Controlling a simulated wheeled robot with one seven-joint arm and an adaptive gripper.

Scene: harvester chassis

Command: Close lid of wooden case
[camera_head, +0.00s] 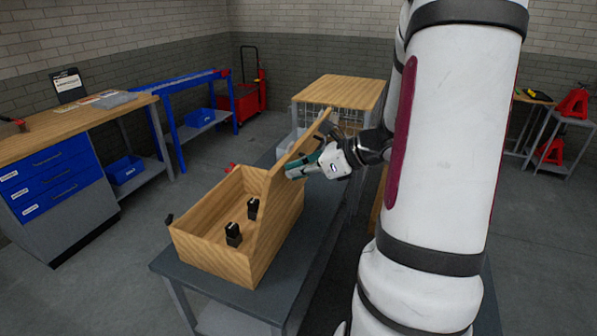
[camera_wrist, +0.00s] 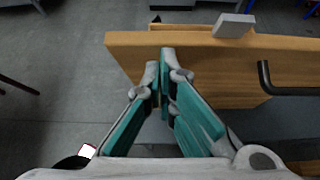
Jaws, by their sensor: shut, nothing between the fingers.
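The wooden case (camera_head: 212,260) stands on a dark grey bench in the head view. Its lid (camera_head: 276,196) is open and raised steeply on the case's right side. My gripper (camera_head: 292,172) is on the right of the lid, beside its outer face, with teal fingers shut and empty. In the wrist view the lid (camera_wrist: 205,75) is a wooden panel across the upper right, with a grey block on its edge and a black handle. My shut fingertips (camera_wrist: 160,60) overlap the panel near its left end. I cannot tell whether they touch it.
Two small black objects (camera_head: 233,235) stand inside the case. The grey bench (camera_head: 172,264) has a bare strip at its front left. A wood-topped table (camera_head: 338,92) stands behind. A workbench with blue drawers (camera_head: 55,180) is at the left, with open floor between.

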